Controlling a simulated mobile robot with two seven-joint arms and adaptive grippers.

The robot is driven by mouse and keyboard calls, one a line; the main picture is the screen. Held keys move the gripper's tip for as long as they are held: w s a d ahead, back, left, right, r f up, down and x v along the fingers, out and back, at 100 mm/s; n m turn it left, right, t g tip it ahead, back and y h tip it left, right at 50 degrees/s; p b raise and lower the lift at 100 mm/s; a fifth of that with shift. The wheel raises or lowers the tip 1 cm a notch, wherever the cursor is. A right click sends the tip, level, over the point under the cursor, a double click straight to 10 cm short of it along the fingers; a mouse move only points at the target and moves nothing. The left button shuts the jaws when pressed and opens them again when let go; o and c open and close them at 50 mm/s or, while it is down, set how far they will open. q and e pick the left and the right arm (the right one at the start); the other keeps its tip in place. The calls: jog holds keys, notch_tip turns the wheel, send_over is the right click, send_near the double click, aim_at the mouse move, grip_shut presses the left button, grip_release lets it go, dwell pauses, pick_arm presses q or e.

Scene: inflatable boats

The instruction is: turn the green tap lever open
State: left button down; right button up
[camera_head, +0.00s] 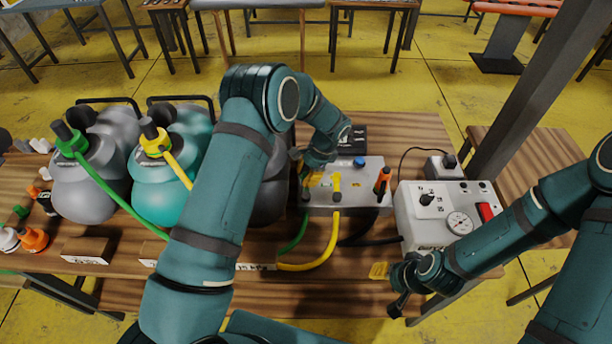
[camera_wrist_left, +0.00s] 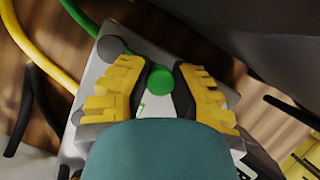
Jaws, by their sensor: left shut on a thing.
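The green tap lever (camera_wrist_left: 159,80) shows in the left wrist view as a round green end on the grey valve box (camera_head: 350,209). My left gripper (camera_head: 309,178) reaches down over the left end of that box. Its ribbed yellow fingers stand on either side of the green lever in the wrist view, and it is shut on it. In the head view the gripper hides the lever. The green hose (camera_head: 296,240) joins the box below it. My right gripper (camera_head: 390,287) is apart from the box, near the table's front edge, with its fingers spread and nothing visible between them.
A yellow lever (camera_head: 337,186) and an orange lever (camera_head: 383,181) stand on the same box, right of my left gripper. A pump unit with a gauge (camera_head: 459,222) is to the right. Grey and teal bags (camera_head: 175,170) stand left. Yellow (camera_head: 327,252) and black hoses cross in front.

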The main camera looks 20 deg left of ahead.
pick_arm(q)
jog(key=shift+d, duration=0.1)
jog(key=d+m, duration=0.1)
jog(key=m, duration=0.1)
jog(key=m+t+b, duration=0.1)
jog(key=m, duration=0.1)
jog(key=shift+d+f+y, duration=0.1)
jog(key=shift+d+y, duration=0.3)
jog(key=shift+s+d+m+t+b, duration=0.2)
jog(key=shift+d+m+t+b, duration=0.25)
jog(key=shift+m, duration=0.75)
jog(key=shift+s+d+m+t+b, duration=0.2)
jog(key=shift+d+m+t, duration=0.35)
jog(key=shift+m, duration=0.65)
jog(key=c, duration=0.8)
grip_release()
jog(key=shift+w, duration=0.1)
jog(key=shift+o, duration=0.2)
jog(key=v, duration=1.2)
